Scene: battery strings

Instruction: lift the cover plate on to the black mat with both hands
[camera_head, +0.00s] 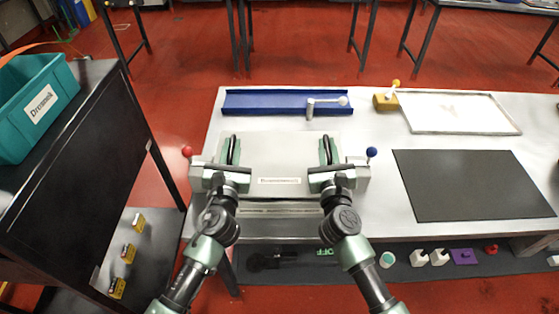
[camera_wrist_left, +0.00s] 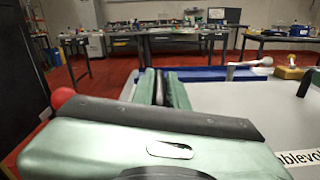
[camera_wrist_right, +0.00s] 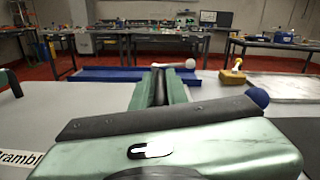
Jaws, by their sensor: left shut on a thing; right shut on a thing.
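The cover plate (camera_head: 278,160) is a flat light-grey plate with a white label at its front edge, on the left part of the table. I cannot tell whether the plate is raised. The black mat (camera_head: 468,184) lies flat and bare on the table's right part.
A blue rail (camera_head: 270,103) with a grey, white-knobbed lever (camera_head: 326,104) lies behind the plate. A white-framed tray (camera_head: 455,113) and a yellow block (camera_head: 385,101) are behind the mat. A dark cabinet with a teal bin (camera_head: 32,105) stands left. A shelf under the table holds small parts.

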